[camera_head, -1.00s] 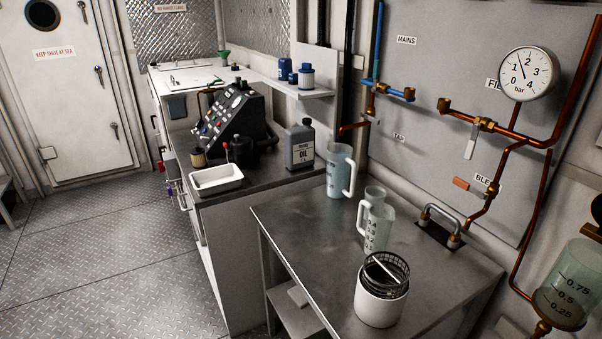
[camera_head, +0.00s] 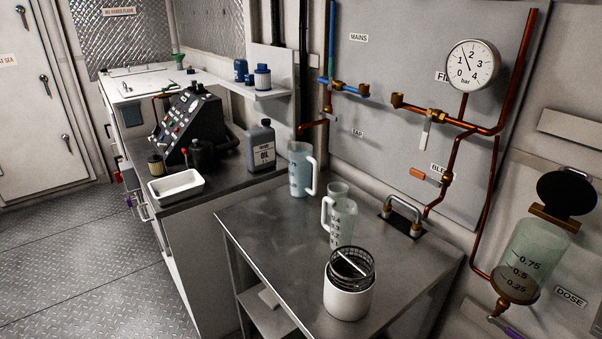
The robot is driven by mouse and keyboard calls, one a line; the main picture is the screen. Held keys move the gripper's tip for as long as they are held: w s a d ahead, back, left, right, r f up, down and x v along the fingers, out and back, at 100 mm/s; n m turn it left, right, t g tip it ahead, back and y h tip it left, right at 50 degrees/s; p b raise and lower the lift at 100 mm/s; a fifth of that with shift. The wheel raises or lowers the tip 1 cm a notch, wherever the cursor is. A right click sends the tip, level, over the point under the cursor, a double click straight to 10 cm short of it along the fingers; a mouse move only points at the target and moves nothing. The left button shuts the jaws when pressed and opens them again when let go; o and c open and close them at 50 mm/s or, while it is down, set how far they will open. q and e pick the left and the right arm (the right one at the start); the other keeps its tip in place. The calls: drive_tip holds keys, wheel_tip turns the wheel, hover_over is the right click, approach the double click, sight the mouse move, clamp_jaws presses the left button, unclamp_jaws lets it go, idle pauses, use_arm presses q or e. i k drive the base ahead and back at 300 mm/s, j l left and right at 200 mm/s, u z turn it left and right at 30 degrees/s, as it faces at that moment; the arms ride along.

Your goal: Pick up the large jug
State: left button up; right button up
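The large jug (camera_head: 301,170) is a tall, pale translucent jug with a handle on its right side. It stands upright at the back left corner of the steel table (camera_head: 270,232), close to the wall. A smaller graduated jug (camera_head: 343,224) with its handle on the left stands nearer on the same table. A clear cup (camera_head: 338,190) shows partly behind it. Neither of my grippers shows in the head view.
A white pot (camera_head: 347,298) with a wire basket stands at the table's front. A grey oil bottle (camera_head: 261,147) and white tray (camera_head: 176,187) are on the left counter. A metal loop handle (camera_head: 404,208) and copper pipes (camera_head: 456,160) are right. The table's left part is bare.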

sight(300, 158)
drive_tip(key=i+j+z, duration=0.1)
drive_tip(key=j, duration=0.65)
drive_tip(key=i+j+z, duration=0.1)
drive_tip(key=j, duration=0.25)
drive_tip(key=i+j+z, duration=0.1)
drive_tip(key=j, duration=0.25)
drive_tip(key=i+j, duration=0.1)
drive_tip(key=j, duration=0.25)
drive_tip(key=i+j+z, duration=0.1)
drive_tip(key=j, duration=0.25)
drive_tip(key=i+j+z, duration=0.1)
drive_tip(key=i+j, duration=0.2)
drive_tip(key=i+j+z, duration=0.1)
drive_tip(key=j, duration=0.3)
drive_tip(key=i, duration=0.1)
